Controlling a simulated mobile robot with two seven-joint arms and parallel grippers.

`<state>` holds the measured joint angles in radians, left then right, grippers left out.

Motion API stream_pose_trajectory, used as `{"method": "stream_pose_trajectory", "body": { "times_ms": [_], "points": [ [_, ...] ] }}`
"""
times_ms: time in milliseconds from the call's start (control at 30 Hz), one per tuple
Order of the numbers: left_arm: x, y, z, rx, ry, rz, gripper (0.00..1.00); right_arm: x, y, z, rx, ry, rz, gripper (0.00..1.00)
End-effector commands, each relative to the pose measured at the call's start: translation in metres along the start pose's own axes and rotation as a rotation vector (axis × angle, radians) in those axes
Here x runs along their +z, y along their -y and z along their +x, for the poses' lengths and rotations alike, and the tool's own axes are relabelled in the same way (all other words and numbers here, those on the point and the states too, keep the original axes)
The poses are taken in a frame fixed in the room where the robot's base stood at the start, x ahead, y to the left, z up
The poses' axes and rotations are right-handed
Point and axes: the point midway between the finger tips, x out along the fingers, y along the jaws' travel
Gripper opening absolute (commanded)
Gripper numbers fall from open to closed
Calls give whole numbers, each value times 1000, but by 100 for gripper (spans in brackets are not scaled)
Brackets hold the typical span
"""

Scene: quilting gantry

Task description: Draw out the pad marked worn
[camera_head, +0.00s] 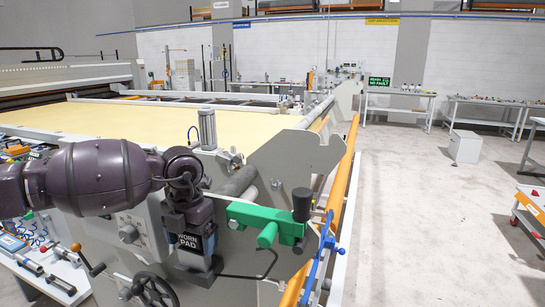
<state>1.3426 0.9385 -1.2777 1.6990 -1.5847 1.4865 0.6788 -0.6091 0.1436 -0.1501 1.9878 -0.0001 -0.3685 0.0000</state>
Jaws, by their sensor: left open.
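A black label reading "WORN PAD" (190,242) is on the front of the quilting machine, at the lower middle left of the view. A dark block (197,263) shows directly below the label. My purple left arm comes in from the left, and its wrist bends down over this spot. My left gripper (195,222) points down at the labelled part and is open. The fingers and the part overlap in the picture, so I cannot tell whether they touch. My right gripper is not in view.
A green bracket (250,214) with a black knob (301,204) stands close to the right of my gripper. A blue lever (318,262) and an orange rail (345,185) lie beyond it. A handwheel (152,291) is below left.

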Motion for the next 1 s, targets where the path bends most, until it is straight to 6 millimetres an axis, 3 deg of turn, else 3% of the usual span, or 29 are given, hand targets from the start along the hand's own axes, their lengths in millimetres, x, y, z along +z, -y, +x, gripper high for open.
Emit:
{"method": "stream_pose_trajectory", "body": {
  "times_ms": [500,900,1000],
  "points": [
    [0,0,0,0,1,0,87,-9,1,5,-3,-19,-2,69],
    [0,0,0,0,1,0,28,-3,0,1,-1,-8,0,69],
    [0,0,-1,0,1,0,23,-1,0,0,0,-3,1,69]
  ]
}}
